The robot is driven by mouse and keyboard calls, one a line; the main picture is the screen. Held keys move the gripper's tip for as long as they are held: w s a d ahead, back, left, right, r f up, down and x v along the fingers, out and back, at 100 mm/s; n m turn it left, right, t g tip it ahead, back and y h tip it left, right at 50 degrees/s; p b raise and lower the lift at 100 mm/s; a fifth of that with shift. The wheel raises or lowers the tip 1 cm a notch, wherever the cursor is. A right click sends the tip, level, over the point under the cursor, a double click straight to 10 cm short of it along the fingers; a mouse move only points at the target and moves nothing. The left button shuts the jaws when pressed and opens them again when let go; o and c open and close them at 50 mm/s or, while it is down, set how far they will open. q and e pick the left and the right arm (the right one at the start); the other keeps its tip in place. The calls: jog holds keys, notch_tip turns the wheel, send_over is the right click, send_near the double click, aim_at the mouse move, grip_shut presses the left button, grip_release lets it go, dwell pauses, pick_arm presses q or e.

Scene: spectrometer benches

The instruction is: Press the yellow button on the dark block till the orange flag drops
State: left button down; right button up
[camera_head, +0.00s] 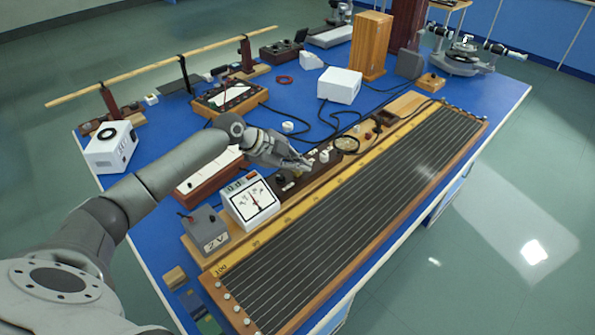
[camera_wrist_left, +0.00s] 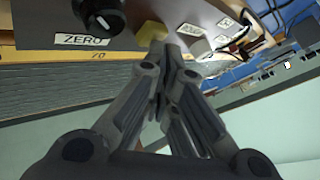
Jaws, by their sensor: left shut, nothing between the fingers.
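My left gripper (camera_head: 306,164) is shut and empty, with its fingers over the dark block (camera_head: 297,185) behind the long wired board. In the left wrist view its closed fingertips (camera_wrist_left: 166,46) overlap the lower right edge of the yellow button (camera_wrist_left: 151,31). I cannot tell whether they touch it or whether it is pressed in. The block also shows in the wrist view (camera_wrist_left: 40,22), with a black knob (camera_wrist_left: 100,15) and a "ZERO" label (camera_wrist_left: 83,40) left of the button. The button is hidden in the head view. I cannot make out an orange flag. My right gripper is not in view.
The long wired board (camera_head: 345,220) lies along the bench's near edge. A white dial meter (camera_head: 250,200) and a grey box (camera_head: 207,230) stand left of the block. Black cables run behind it near a white box (camera_head: 339,86).

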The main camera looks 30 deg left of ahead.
aim_at(299, 174)
pick_arm(q)
jog(key=shift+f, duration=0.15)
dwell(0.4)
jog(key=shift+r+p, duration=0.5)
jog(key=shift+r, duration=0.4)
jog(key=shift+r+p, duration=1.7)
jog(key=shift+r, duration=0.85)
jog(key=shift+f, duration=0.1)
